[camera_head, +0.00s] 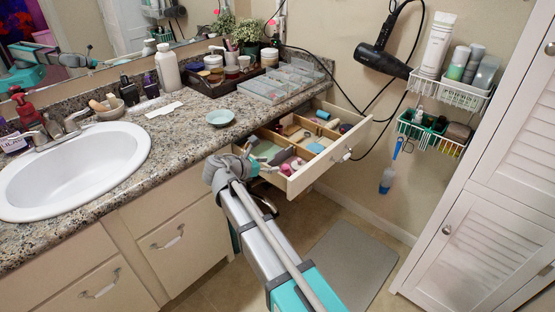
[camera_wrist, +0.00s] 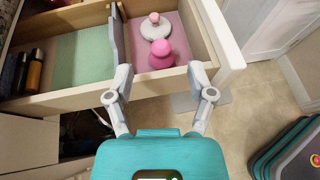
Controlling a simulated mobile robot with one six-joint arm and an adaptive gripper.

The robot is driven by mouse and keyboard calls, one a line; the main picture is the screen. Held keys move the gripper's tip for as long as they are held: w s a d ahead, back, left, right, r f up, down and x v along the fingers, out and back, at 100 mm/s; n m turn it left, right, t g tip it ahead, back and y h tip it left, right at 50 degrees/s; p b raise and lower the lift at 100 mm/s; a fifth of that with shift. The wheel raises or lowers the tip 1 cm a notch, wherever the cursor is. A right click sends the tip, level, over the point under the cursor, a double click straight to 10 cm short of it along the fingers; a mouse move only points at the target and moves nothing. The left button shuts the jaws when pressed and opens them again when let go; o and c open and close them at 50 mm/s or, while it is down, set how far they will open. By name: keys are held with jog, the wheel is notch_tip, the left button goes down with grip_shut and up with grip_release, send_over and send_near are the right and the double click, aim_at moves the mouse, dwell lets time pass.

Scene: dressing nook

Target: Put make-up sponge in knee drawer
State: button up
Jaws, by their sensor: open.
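The knee drawer (camera_head: 325,167) is pulled open under the counter and divided into compartments. Its white wall also shows in the wrist view (camera_wrist: 40,104). A pink, rounded piece that looks like the make-up sponge (camera_wrist: 161,56) lies in a pink-lined compartment. Behind it is a pale round disc (camera_wrist: 178,47) with a pink piece on top. Pink items also show small in the head view (camera_head: 288,168). My gripper (camera_head: 257,166) is at the drawer's near left edge. In the wrist view my gripper (camera_wrist: 160,76) is open, with its fingers apart on either side of the pink piece.
Other compartments hold dark bottles (camera_wrist: 35,70) and a green liner (camera_wrist: 84,55). A hair dryer (camera_head: 383,58) and wire baskets (camera_head: 450,94) hang above right. A grey mat (camera_head: 345,262) lies below.

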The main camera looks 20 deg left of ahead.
jog(key=p+v, duration=0.1)
jog(key=v, duration=0.3)
jog(key=shift+s+a, duration=0.1)
dwell(0.7)
